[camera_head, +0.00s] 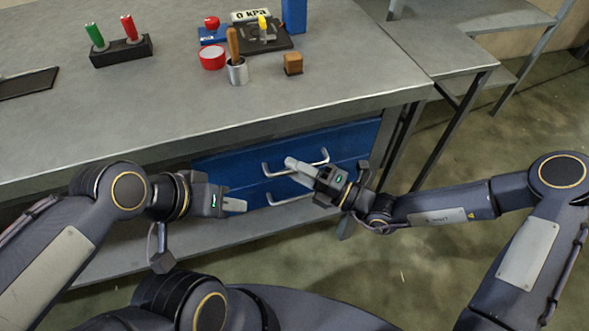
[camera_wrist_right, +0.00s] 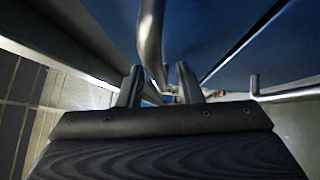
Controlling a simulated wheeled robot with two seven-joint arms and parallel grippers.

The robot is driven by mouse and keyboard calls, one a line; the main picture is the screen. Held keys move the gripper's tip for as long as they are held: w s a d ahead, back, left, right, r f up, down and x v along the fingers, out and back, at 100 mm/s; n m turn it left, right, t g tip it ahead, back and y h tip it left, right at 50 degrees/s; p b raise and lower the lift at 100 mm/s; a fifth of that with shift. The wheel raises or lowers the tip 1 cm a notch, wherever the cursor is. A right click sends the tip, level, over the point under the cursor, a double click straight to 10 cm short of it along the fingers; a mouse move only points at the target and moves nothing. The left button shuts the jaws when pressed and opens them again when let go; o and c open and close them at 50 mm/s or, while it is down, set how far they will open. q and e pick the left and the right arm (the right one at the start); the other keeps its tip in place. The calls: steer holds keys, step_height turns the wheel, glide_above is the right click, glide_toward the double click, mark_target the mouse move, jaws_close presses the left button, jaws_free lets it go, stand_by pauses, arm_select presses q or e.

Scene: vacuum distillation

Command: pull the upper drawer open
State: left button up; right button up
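The blue upper drawer (camera_head: 225,167) sits under the workbench top and looks shut. Its metal handle (camera_head: 325,155) shows in the head view, partly covered by my right gripper (camera_head: 290,163). In the right wrist view the handle bar (camera_wrist_right: 151,40) runs down between the two fingers of my right gripper (camera_wrist_right: 158,80). The fingers stand apart, with a gap visible beside the bar; I cannot tell whether either one touches it. My left gripper (camera_head: 236,205) is in front of the drawers at the left, away from the upper handle; its finger gap is not clear.
A lower blue drawer (camera_head: 255,195) with its own handle (camera_head: 268,199) is just below. The bench top (camera_head: 130,110) holds a screwdriver stand (camera_head: 122,52), a metal cup (camera_head: 237,72) and a wooden block (camera_head: 293,64). Open floor lies to the right.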

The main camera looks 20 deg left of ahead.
steer(key=shift+a, duration=0.3)
jaws_close()
steer(key=shift+d, duration=0.1)
